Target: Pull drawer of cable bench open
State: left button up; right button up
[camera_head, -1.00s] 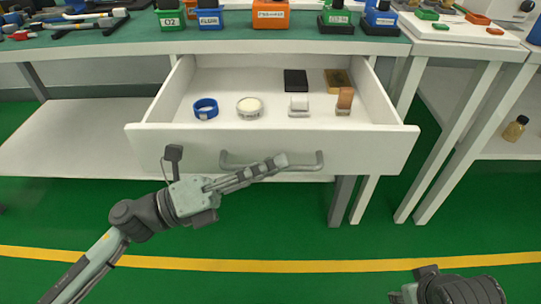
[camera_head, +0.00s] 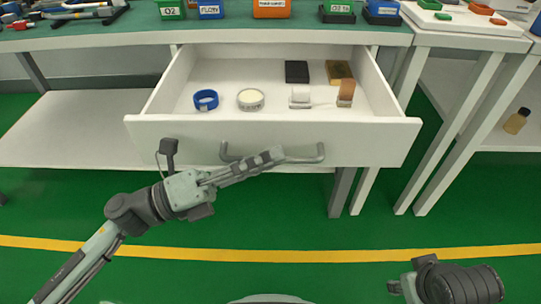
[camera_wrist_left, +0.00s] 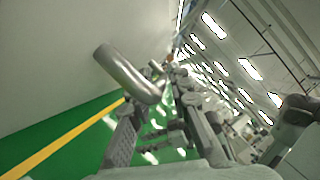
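The white drawer of the bench stands well out, its front panel (camera_head: 370,145) facing me and its inside open to view. A grey bar handle (camera_head: 305,156) is fixed on the front. My left gripper (camera_head: 272,157) lies along the handle and hides part of its bar. In the left wrist view the handle (camera_wrist_left: 125,72) bends close to the fingers (camera_wrist_left: 165,110), which stand apart; I cannot tell whether they touch it. My right gripper (camera_head: 394,287) is low at the right, mostly out of frame, its fingers unclear.
In the drawer are a blue ring (camera_head: 205,99), a white roll (camera_head: 250,99) and several small boxes. Labelled bins such as the orange one (camera_head: 271,8) stand on the green bench top (camera_head: 230,32). Table legs (camera_head: 455,135) stand at right. The green floor in front is clear.

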pick_arm(q)
jog(key=v, duration=1.1)
jog(key=shift+a, duration=0.1)
